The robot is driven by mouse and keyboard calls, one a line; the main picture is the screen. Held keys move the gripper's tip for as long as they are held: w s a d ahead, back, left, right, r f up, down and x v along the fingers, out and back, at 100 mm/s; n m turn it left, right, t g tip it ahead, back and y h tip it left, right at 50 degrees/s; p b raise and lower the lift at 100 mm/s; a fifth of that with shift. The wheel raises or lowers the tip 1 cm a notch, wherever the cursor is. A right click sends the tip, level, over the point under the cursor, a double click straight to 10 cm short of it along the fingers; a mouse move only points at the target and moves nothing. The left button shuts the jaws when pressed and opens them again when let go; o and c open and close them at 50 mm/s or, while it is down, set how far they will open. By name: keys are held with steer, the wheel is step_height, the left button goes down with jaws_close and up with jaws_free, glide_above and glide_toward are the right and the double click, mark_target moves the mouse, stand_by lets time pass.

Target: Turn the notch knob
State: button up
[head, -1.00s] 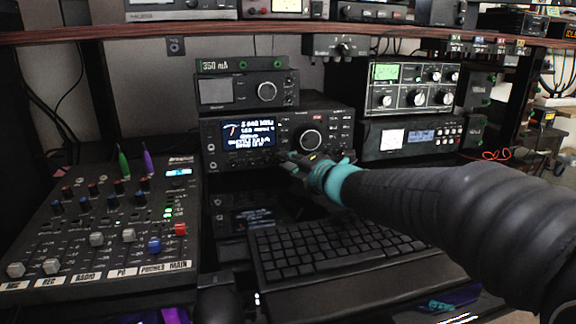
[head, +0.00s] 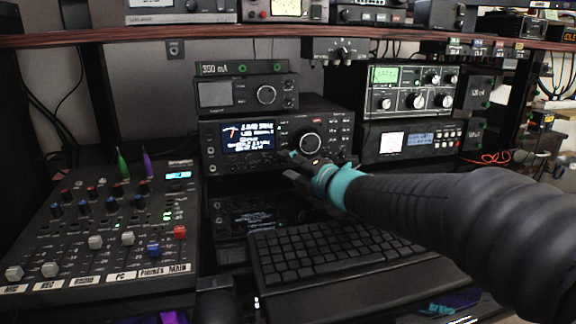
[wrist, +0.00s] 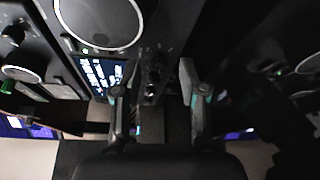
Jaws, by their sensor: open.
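The black radio (head: 277,135) with a blue-white screen and a large tuning dial (head: 310,142) stands at the middle of the desk. My gripper (head: 293,165) is in front of its lower right face, below the dial, and hides part of it. In the wrist view my gripper (wrist: 155,97) is open, one finger on each side. A small dark knob (wrist: 151,91) shows between the fingers, with a clear gap on both sides. I cannot read its label, so I cannot tell whether it is the notch knob. Contact cannot be seen.
A keyboard (head: 325,252) lies below my arm. A mixer (head: 105,230) is at the left. A smaller unit (head: 247,93) sits on the radio, and more radios (head: 412,90) are stacked at the right. A shelf (head: 250,34) runs above.

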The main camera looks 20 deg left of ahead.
steer(key=v, duration=1.1)
steer(key=shift+r, duration=0.1)
steer(key=s+r+n+h+p, duration=0.1)
steer(key=p, duration=0.1)
steer(key=r+n+h+p, duration=0.1)
steer(key=r+n+p, duration=0.1)
steer(key=shift+s+a+n, duration=0.2)
steer(key=shift+s+n, duration=0.1)
steer(key=shift+s, duration=0.1)
steer(key=shift+s+d+r+n+h+p, duration=0.15)
steer(key=shift+r+n+h+p, duration=0.2)
steer(key=shift+n, duration=0.25)
steer(key=shift+f+n, duration=0.1)
steer(key=shift+n, duration=0.2)
steer(key=shift+f, duration=0.15)
steer(key=b+x, duration=0.2)
steer(key=x, duration=1.1)
steer(key=shift+w+f, duration=0.2)
steer(key=shift+w, duration=0.05)
